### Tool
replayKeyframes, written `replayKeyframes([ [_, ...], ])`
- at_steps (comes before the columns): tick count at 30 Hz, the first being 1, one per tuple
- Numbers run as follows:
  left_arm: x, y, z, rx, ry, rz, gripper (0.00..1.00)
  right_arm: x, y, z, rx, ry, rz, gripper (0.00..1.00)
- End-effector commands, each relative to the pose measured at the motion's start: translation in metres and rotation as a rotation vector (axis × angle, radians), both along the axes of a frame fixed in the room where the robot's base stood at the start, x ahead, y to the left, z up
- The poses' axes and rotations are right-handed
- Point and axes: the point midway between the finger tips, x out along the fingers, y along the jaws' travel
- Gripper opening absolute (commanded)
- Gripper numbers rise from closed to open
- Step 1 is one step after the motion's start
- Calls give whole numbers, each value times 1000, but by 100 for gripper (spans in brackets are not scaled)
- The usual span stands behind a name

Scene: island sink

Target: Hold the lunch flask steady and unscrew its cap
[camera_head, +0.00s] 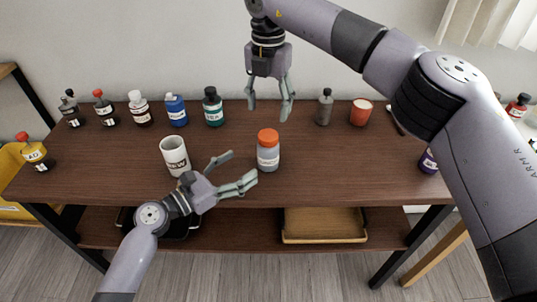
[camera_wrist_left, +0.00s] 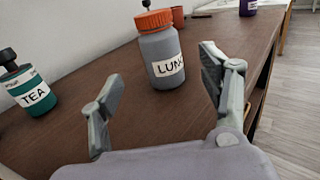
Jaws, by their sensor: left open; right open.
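The lunch flask (camera_head: 268,157) is a grey bottle with a white label and an orange cap (camera_head: 268,137). It stands upright near the middle of the brown table, cap on. My left gripper (camera_head: 245,167) is open just left of the flask, its fingers pointing toward it and apart from it. In the left wrist view the flask (camera_wrist_left: 161,56) stands ahead, beyond the two open fingers (camera_wrist_left: 158,95), with part of its label showing. My right gripper (camera_head: 269,108) is open and empty, pointing down above and behind the flask.
A white mug (camera_head: 175,156) stands close left of my left gripper. Several bottles line the back left, including a green tea bottle (camera_head: 213,106). A grey bottle (camera_head: 324,107) and a red cup (camera_head: 361,112) stand at the back right.

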Motion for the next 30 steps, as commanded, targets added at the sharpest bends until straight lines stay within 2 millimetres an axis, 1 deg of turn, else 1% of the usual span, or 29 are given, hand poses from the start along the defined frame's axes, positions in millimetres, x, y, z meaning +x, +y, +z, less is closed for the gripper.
replayKeyframes([
  [1,8,-9,1,-2,-1,-1,70,0,0,0,1,0,1,57],
  [6,30,-35,2,-1,-2,-1,70,0,0,0,1,1,1,57],
  [12,52,-61,1,0,-1,-1,70,0,0,0,1,1,1,57],
  [15,59,-69,0,0,0,0,70,0,0,0,2,0,1,57],
  [21,66,-77,-1,2,1,-1,70,0,1,0,2,0,1,57],
  [29,66,-78,0,3,0,0,70,0,1,0,2,0,2,57],
  [30,66,-78,0,3,0,0,67,0,1,0,2,0,1,57],
])
